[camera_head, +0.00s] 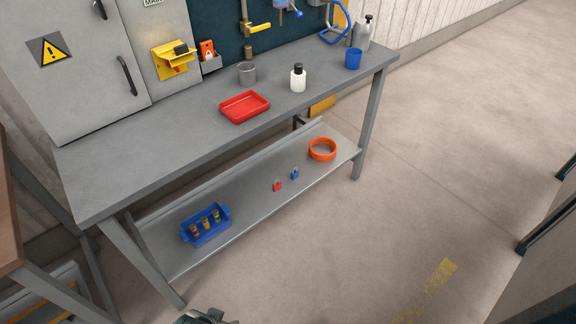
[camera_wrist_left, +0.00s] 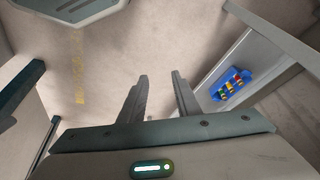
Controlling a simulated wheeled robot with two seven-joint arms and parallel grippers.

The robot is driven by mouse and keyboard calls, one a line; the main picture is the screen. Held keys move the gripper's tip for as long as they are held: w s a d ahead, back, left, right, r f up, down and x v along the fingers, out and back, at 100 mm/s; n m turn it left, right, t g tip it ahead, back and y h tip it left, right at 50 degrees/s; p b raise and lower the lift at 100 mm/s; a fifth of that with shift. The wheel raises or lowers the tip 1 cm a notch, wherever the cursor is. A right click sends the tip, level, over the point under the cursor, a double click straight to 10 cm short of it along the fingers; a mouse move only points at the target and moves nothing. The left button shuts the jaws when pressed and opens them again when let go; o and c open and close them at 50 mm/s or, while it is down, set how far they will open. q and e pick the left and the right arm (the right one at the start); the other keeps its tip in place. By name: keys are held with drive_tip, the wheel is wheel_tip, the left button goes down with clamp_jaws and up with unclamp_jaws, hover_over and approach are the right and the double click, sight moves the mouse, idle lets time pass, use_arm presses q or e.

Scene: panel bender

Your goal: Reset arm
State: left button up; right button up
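My left gripper (camera_wrist_left: 160,76) shows in the left wrist view with its two fingers apart and nothing between them. A dark part of my own body, which I cannot identify for sure, shows at the bottom edge of the head view. My right gripper is in neither view. A grey workbench (camera_head: 165,150) with a lower shelf (camera_head: 240,215) stands against the wall, clear of my left gripper's fingers.
A red tray (camera_head: 244,107), white bottle (camera_head: 298,78), grey cup (camera_head: 247,73) and blue cup (camera_head: 353,58) stand on the bench. Floor at right is open.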

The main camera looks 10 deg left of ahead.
use_arm(q)
wheel_tip(320, 180, down, 34)
drive_tip(key=s+d+t+b, duration=0.1)
drive_tip(key=s+b, duration=0.1)
drive_tip(key=b, duration=0.9)
drive_tip(key=shift+s+d+f+h, duration=0.2)
drive_tip(key=shift+s+d+h, duration=0.1)
drive_tip(key=shift+d, duration=0.1)
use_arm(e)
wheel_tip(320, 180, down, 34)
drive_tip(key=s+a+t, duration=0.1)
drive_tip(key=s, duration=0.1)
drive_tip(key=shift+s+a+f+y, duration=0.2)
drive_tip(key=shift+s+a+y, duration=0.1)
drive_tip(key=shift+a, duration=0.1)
